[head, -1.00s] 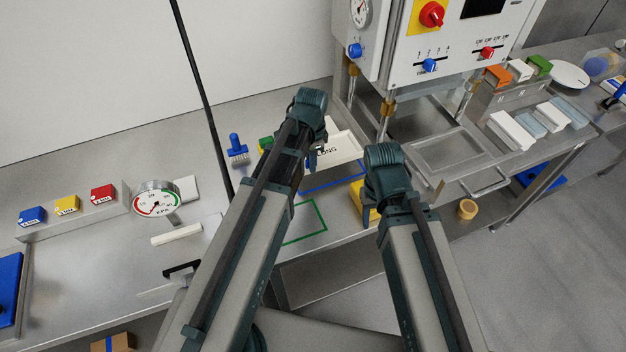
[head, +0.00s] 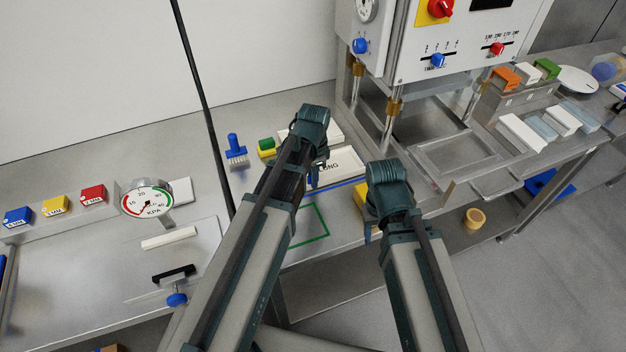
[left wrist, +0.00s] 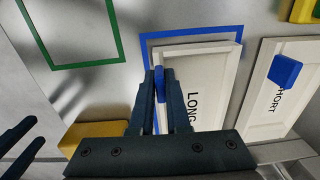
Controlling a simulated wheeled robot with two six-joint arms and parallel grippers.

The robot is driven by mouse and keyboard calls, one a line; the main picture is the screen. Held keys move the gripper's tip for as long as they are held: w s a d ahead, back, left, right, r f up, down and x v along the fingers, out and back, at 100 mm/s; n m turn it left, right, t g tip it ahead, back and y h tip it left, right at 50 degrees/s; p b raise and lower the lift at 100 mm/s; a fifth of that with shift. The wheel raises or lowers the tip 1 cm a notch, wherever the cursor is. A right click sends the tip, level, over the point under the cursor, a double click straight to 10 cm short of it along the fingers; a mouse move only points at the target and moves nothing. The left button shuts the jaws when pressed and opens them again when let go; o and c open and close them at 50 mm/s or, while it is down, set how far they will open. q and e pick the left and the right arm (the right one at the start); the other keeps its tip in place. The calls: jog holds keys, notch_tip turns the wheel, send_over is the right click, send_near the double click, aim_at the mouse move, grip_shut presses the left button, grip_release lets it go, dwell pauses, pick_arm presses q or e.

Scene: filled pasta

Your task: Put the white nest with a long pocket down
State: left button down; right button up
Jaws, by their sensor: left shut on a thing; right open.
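The white nest marked LONG (head: 338,164) lies or hovers at the blue outline (head: 345,184) on the bench, partly hidden by my left arm in the head view. In the left wrist view the nest (left wrist: 205,80) is slightly turned against the blue outline (left wrist: 190,36), with its left edge near the outline's left line. My left gripper (left wrist: 160,85) is shut on the nest's blue grip at its left edge. Whether the nest touches the bench cannot be told. My right gripper (head: 372,236) is open and empty near the bench's front edge, its fingers mostly hidden.
A white nest marked SHORT (left wrist: 264,92) lies right of the LONG nest. A green outline (head: 312,226) on the bench is empty. A yellow block (head: 361,200) stands near the front edge. A blue brush (head: 235,150) and the press (head: 440,75) stand further back.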

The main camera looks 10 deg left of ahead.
pick_arm(q)
jog(key=shift+f, duration=0.2)
jog(key=c, duration=0.9)
grip_release()
jog(key=shift+r, duration=0.1)
notch_tip(320, 180, up, 12)
jog(key=p, duration=1.2)
jog(key=s+d+n, duration=0.3)
jog(key=s+d, duration=0.1)
jog(key=s, duration=0.3)
jog(key=s+d+n+y, duration=0.1)
jog(key=s+d+n, duration=0.2)
jog(key=s, duration=0.4)
jog(key=shift+s+d+r+n+g, duration=0.2)
jog(key=shift+s+d+n+g, duration=0.15)
jog(key=shift+n, duration=0.35)
